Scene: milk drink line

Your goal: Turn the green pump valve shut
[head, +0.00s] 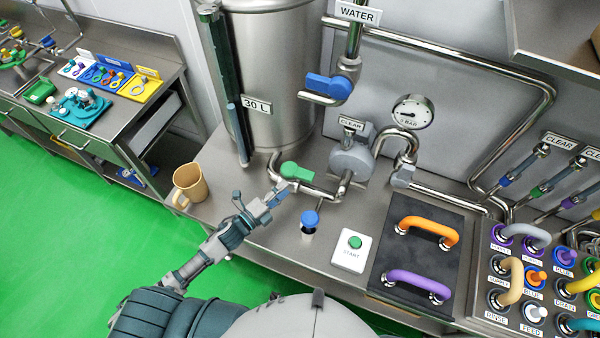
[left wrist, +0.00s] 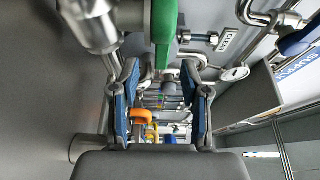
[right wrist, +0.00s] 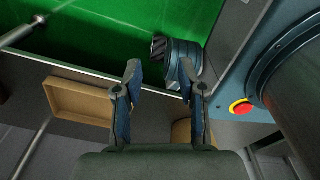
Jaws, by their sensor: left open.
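The green pump valve handle (head: 296,172) sits on the steel pipe at the foot of the 30 L tank. It points roughly left to right in the head view. My left gripper (head: 283,188) is just in front of it, open. In the left wrist view the green handle (left wrist: 164,28) comes down from the top edge, and its end lies between the open fingertips (left wrist: 160,70). I cannot tell whether they touch it. My right gripper (right wrist: 158,82) shows only in the right wrist view, open and empty, away from the valve.
A blue-topped fitting (head: 310,218) stands close to the left gripper, with the START button box (head: 352,250) to its right. A tan mug (head: 188,184) stands at the counter's left edge. The blue WATER valve (head: 330,88) is above. A brown tray (right wrist: 85,98) shows by the right gripper.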

